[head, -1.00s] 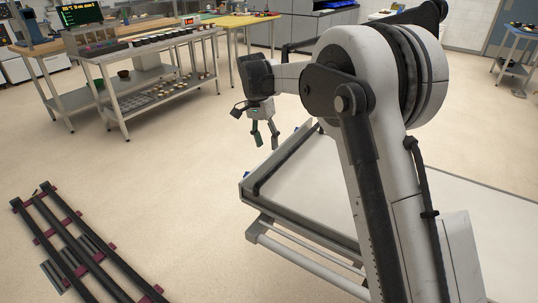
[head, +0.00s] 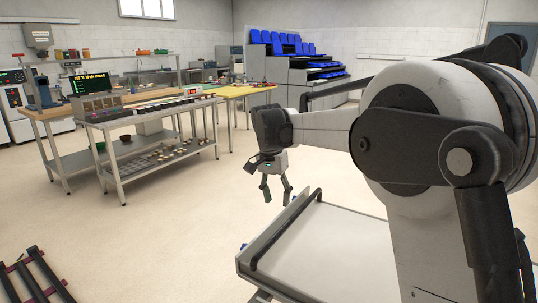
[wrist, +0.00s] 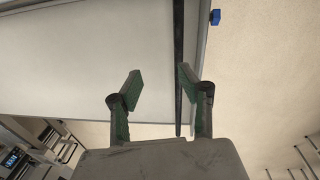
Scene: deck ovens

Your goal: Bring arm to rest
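My gripper (head: 276,190) hangs pointing down at the end of my folded arm, near the left corner of the white-topped platform (head: 335,245). Its two fingers are spread apart with nothing between them. In the wrist view my gripper (wrist: 158,92) also shows open and empty, with green pads on the fingers. The white surface and a dark bar (wrist: 179,60) along its edge lie beyond the fingers in that view.
A metal trolley (head: 150,113) with rows of small items stands at the left, beside wooden-topped tables. Dark rails (head: 35,275) lie at the lower left. The floor between is clear.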

